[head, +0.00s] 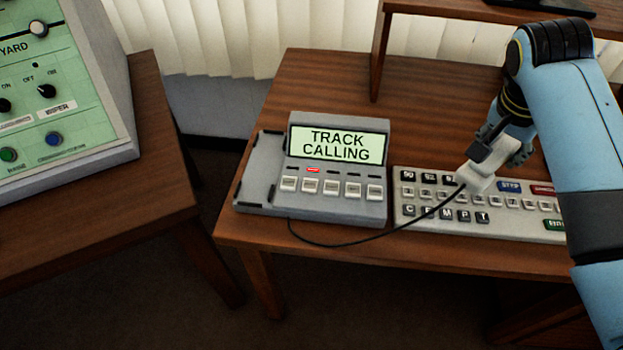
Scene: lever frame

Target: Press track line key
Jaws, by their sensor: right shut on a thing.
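A grey telephone unit (338,211) stands on the wooden desk, with a lit display (336,144) reading "TRACK CALLING". Below the display is a row of several pale line keys; a red lamp (313,170) glows above the second key (310,185) from the left. The key labels are too small to read. The cradle (262,168) at the unit's left is empty. My right gripper (497,152) is shut on a pale grey handset (476,178), held over the keyboard to the right of the unit. The gripper partly hides the handset. My left gripper is out of view.
A black cord (375,241) runs from the unit's front to the handset. A keyboard panel (447,228) lies right of the unit, partly covered by my arm. A green control panel (85,90) stands on another table at the left. Bare desk lies behind the unit.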

